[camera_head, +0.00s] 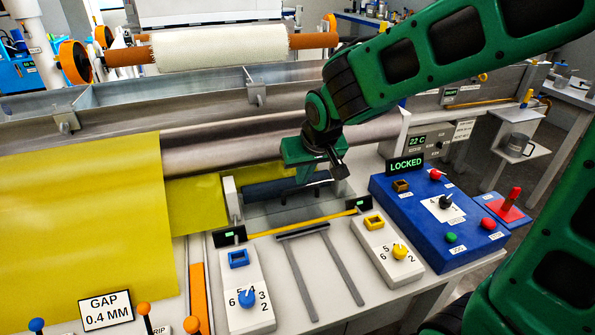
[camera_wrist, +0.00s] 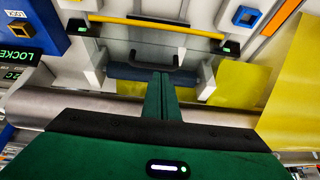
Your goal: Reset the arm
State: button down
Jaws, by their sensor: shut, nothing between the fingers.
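My green arm reaches in from the upper right in the head view.
A blue control box (camera_head: 405,215) with a LOCKED display (camera_head: 406,165) stands at the right. Two white dial boxes, one with a blue knob (camera_head: 246,298) and one with a yellow knob (camera_head: 400,251), sit in front. A yellow sheet (camera_head: 85,235) hangs at the left.

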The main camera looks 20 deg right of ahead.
jog(key=s+d+m+g+h, duration=0.2)
jog(key=s+d+m+g, duration=0.15)
jog(key=s+d, duration=1.25)
jog(key=s+d+m+g+y, duration=0.1)
jog(key=s+d, duration=0.2)
jog(key=s, duration=0.3)
jog(key=s+d+m+g, duration=0.1)
jog(key=s+d+m, duration=0.1)
jog(key=s+d, duration=0.2)
jog(key=shift+s+d+r+y, duration=0.15)
jog(key=shift+s+y, duration=0.25)
jog(key=shift+s, duration=0.55)
jog(key=shift+m, duration=0.25)
